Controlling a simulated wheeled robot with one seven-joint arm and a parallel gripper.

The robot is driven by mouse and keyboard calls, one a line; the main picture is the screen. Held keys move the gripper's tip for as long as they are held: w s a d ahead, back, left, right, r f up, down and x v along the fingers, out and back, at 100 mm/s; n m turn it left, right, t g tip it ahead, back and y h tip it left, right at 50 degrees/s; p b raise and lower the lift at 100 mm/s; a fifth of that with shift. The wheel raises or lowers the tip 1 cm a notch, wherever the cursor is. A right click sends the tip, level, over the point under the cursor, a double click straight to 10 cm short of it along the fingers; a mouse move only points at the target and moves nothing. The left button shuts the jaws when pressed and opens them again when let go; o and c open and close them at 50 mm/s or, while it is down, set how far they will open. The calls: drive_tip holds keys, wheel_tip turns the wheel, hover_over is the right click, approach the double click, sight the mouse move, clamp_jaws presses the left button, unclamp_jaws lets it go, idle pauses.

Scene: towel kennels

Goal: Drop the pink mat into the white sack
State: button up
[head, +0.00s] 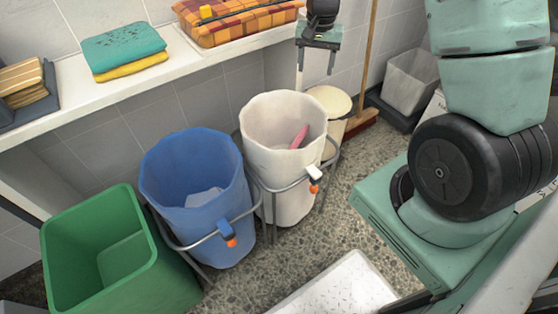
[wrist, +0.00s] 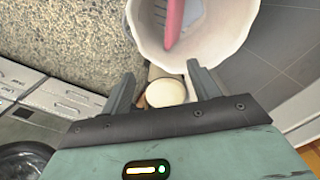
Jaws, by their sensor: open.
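The white sack (head: 285,185) hangs open-topped in a metal ring stand, right of the blue sack. The pink mat (head: 299,137) is inside it, leaning near the right inner wall, its upper part showing and its lower end hidden. In the wrist view, the pink mat (wrist: 175,22) lies within the mouth of the white sack (wrist: 240,25). My gripper (head: 316,62) is open and empty, above and behind the sack, apart from the mat. Its two fingers also show in the wrist view (wrist: 160,88), with nothing between them.
A blue sack (head: 195,195) and a green bin (head: 110,255) stand to the left. A shelf (head: 95,93) holds a teal towel (head: 122,47) and an orange checked cushion (head: 235,20). A cream-lidded bin (head: 330,101) and a broom (head: 366,60) are behind.

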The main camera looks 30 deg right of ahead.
wheel_tip(320, 180, up, 6)
drive_tip(key=shift+r+p, duration=0.1)
drive_tip(key=shift+p, duration=0.2)
idle(0.3)
